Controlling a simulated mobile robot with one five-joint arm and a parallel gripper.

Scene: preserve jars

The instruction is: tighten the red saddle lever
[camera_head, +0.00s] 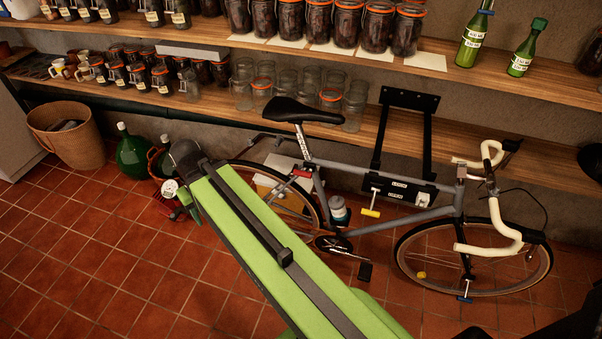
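The red saddle lever (301,172) sits at the seat clamp, just below the saddle post of a grey bicycle (385,221). It is small here, and I cannot tell how far it is turned. The black saddle (306,111) stands above it. My green arm with its black rail crosses the view from the bottom middle to the upper left, in front of part of the rear wheel (281,190). No gripper fingers can be made out, so whether they are open or shut does not show.
A yellow lever (370,212) hangs at mid-frame, and a blue lever (465,298) is at the front wheel. A black wall bracket (428,140) stands behind the bicycle. Shelves hold many jars. A wicker basket (78,147) and green demijohn (132,156) stand left; tiled floor (70,255) is clear.

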